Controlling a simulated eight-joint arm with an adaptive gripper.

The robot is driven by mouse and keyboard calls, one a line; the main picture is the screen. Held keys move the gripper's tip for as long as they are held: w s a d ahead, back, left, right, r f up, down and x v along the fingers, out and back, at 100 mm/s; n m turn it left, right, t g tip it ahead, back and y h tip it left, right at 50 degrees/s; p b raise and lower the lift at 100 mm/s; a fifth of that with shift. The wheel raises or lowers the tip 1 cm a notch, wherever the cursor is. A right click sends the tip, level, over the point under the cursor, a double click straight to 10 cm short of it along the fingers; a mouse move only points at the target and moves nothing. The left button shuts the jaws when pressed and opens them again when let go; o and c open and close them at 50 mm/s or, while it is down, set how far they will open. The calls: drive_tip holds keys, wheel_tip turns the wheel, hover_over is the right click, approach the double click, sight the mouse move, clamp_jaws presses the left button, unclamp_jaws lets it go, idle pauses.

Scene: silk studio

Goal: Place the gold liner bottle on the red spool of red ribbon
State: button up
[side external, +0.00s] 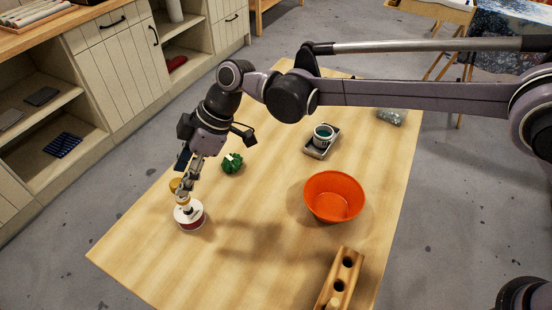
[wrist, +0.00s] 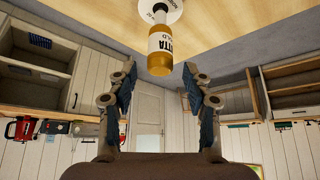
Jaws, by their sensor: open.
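The red spool of ribbon (side external: 190,219), with a white top disc, stands on the table near its left edge. Its white disc (wrist: 174,13) shows at the top of the wrist view. The gold liner bottle (wrist: 159,58) has a gold body, a white label and a dark narrow tip. Its tip end is at the spool's disc and its gold end points towards my wrist camera. In the side view its gold end (side external: 175,185) shows above the spool, partly hidden by my fingers. My gripper (side external: 186,187) is open, its two fingers apart on either side of the bottle's line (wrist: 160,88).
A green object (side external: 232,163) lies behind the spool. An orange bowl (side external: 335,197), a grey tray (side external: 317,153) holding a cup (side external: 323,135), and a wooden block with holes (side external: 341,281) stand to the right. The table (side external: 150,255) is clear in front of the spool.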

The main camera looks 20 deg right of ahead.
drive_tip(key=v, duration=0.8)
drive_tip(key=s+d+r+m+t+h, duration=0.1)
drive_tip(key=d+r+m+t, duration=0.2)
drive_tip(key=d, duration=0.9)
drive_tip(key=d+r+m+t+h, duration=0.1)
drive_tip(key=d+r+m, duration=0.3)
drive_tip(key=d, duration=0.9)
drive_tip(key=s+d+f+m+t+h, duration=0.1)
drive_tip(key=s+d+f+m, duration=0.2)
drive_tip(key=s+d, duration=0.2)
drive_tip(key=s+d+f+m+t+h, duration=0.1)
drive_tip(key=s+d+f+m+h, duration=0.1)
drive_tip(key=d, duration=0.8)
drive_tip(key=s+d+f+m+t+h, duration=0.1)
drive_tip(key=s+d+f+m, duration=0.3)
drive_tip(key=s+d+m, duration=0.2)
drive_tip(key=shift+s+d+h, duration=0.3)
drive_tip(key=shift+s+d, duration=0.55)
drive_tip(key=shift+d, duration=0.1)
